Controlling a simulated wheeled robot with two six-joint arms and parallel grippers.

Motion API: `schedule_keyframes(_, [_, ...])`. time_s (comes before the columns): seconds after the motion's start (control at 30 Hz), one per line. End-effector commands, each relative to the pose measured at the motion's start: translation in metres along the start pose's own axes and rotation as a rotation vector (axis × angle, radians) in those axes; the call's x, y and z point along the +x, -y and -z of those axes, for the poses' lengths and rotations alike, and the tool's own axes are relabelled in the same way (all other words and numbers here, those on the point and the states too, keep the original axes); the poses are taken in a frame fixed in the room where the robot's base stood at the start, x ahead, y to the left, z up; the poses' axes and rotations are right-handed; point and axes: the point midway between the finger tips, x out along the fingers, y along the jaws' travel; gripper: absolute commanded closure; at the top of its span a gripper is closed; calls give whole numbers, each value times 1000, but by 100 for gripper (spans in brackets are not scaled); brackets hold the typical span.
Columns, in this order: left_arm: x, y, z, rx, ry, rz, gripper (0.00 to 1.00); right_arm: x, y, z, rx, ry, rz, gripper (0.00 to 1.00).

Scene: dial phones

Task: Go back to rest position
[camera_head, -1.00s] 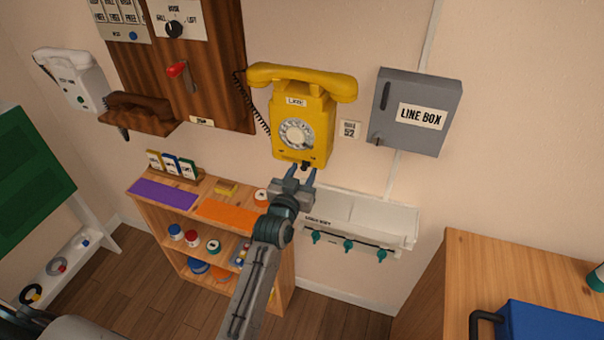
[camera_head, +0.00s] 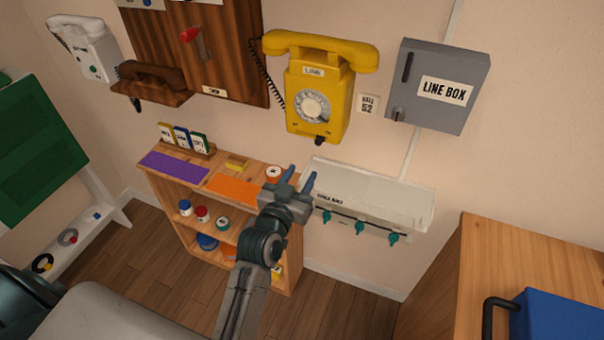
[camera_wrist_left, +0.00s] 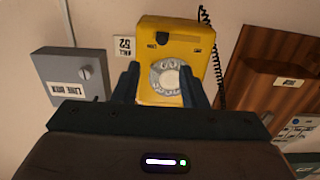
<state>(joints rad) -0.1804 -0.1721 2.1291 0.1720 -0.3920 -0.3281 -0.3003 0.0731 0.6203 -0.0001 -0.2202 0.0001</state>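My left gripper (camera_head: 300,182) is open and empty in the head view, in front of the wall shelf's left end and below the yellow dial phone (camera_head: 318,105). The phone hangs on the wall with its handset on top and its coiled cord on the left side. In the left wrist view the yellow phone (camera_wrist_left: 176,48) appears upside down beyond the gripper's two spread fingers (camera_wrist_left: 160,90), with a gap between. My right gripper is not in view.
A grey line box (camera_head: 436,85) is right of the phone. The white shelf (camera_head: 370,193) with teal hooks lies below. A wooden bookcase (camera_head: 196,182) stands lower left. A wooden cabinet (camera_head: 540,250) with a blue case (camera_head: 565,315) is at right.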

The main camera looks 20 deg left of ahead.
Motion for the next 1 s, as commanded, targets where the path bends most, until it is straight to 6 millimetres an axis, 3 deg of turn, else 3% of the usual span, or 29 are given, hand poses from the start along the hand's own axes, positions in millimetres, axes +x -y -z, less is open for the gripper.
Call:
schedule_keyframes(0.37, [1, 0, -2, 0, 4, 0, 61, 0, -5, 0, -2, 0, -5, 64])
schedule_keyframes(0.47, [3, -1, -22, 1, 39, -5, 61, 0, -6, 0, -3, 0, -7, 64])
schedule_keyframes(0.57, [7, -3, -70, 1, 123, -14, 61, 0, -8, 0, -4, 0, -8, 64])
schedule_keyframes(0.77, [-9, -4, -219, 3, 380, -30, 61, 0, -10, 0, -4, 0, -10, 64])
schedule_keyframes(0.87, [-33, 0, -292, 6, 511, -33, 61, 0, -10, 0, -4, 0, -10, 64])
schedule_keyframes(1.0, [-83, 9, -388, 11, 692, -30, 61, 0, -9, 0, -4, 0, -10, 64])
